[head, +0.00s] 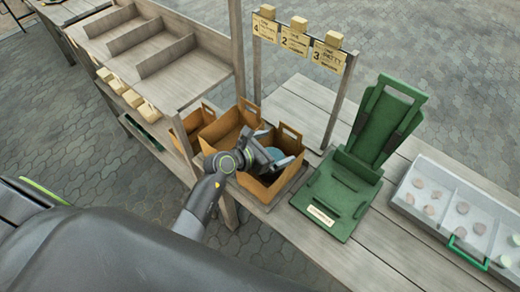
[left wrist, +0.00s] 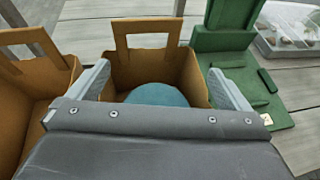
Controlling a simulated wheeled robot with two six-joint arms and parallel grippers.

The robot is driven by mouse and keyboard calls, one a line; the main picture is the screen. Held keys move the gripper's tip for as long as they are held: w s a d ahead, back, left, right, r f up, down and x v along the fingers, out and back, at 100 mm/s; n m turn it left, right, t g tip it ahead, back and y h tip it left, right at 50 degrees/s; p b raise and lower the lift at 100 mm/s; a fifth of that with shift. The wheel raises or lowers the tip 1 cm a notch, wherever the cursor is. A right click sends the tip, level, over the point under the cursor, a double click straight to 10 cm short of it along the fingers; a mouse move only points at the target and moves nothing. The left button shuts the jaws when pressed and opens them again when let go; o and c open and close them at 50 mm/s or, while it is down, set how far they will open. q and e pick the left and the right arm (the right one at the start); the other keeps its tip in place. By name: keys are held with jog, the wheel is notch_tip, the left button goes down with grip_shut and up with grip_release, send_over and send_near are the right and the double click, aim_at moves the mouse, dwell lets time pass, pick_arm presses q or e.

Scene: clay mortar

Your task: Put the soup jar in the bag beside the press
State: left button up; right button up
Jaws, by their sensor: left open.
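The soup jar shows as a round blue-green top (left wrist: 157,95) inside the brown bag (left wrist: 145,68) in the left wrist view; its lower part is hidden. In the head view a bit of the jar (head: 274,154) shows in the same bag (head: 258,190), which stands just left of the green press (head: 343,190). My left gripper (head: 270,157) is over this bag, its fingers open and apart on either side of the jar's top. I cannot tell whether the jar rests on the bag's bottom. My right gripper is not in view.
Two more brown bags (head: 222,130) stand to the left, close to a wooden post (head: 237,50). A sign rack with tags (head: 294,41) stands behind. A tray with round pieces (head: 455,205) lies right of the press. A wooden shelf (head: 175,75) is at the upper left.

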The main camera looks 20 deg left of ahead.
pick_arm(q)
jog(key=b+v, duration=0.1)
jog(key=v, duration=1.1)
jog(key=shift+r+b, duration=0.3)
jog(key=shift+r, duration=0.1)
